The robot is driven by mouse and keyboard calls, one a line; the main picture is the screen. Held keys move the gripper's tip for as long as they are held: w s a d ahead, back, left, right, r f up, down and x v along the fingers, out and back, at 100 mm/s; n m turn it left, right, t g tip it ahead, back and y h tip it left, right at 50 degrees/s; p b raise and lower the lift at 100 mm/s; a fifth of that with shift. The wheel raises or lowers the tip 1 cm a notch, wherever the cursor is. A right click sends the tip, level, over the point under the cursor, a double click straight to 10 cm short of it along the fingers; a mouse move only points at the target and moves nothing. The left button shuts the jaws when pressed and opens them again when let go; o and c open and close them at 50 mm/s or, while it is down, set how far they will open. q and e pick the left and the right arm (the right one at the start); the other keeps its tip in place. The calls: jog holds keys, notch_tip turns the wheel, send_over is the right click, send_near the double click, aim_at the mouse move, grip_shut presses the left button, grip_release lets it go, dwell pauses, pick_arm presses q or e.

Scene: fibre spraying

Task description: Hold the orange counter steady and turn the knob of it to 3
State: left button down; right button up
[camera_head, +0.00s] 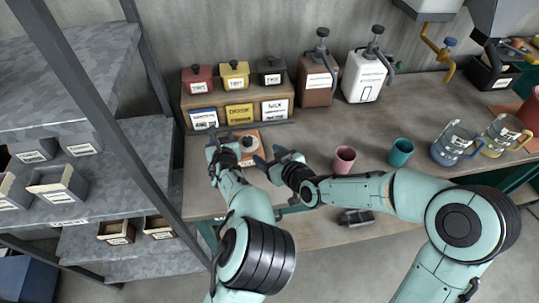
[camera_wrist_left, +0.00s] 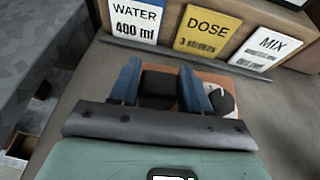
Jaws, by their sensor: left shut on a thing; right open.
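The orange counter (camera_head: 246,135) lies on the bench in front of the wooden rack, partly hidden by my grippers. In the left wrist view, its orange body (camera_wrist_left: 212,77) shows behind and beside the fingers. It has a pale dial and a dark round knob (camera_wrist_left: 222,101) with a light mark; the dial numbers are too small to read. My left gripper (camera_wrist_left: 160,88) is shut on the counter, its blue fingers on either side of a dark block. It also shows in the head view (camera_head: 224,148). My right gripper (camera_head: 277,161) is open, just right of the counter.
A rack (camera_head: 236,97) with cards and small lidded boxes stands behind the counter. Brown and white dispensers (camera_head: 364,80) are at the back. A pink cup (camera_head: 344,159), a teal cup (camera_head: 400,152) and glass jugs stand to the right. A metal shelf post (camera_head: 105,125) is at left.

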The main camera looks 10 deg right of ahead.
pick_arm(q)
jog(key=shift+c, duration=2.2)
grip_release()
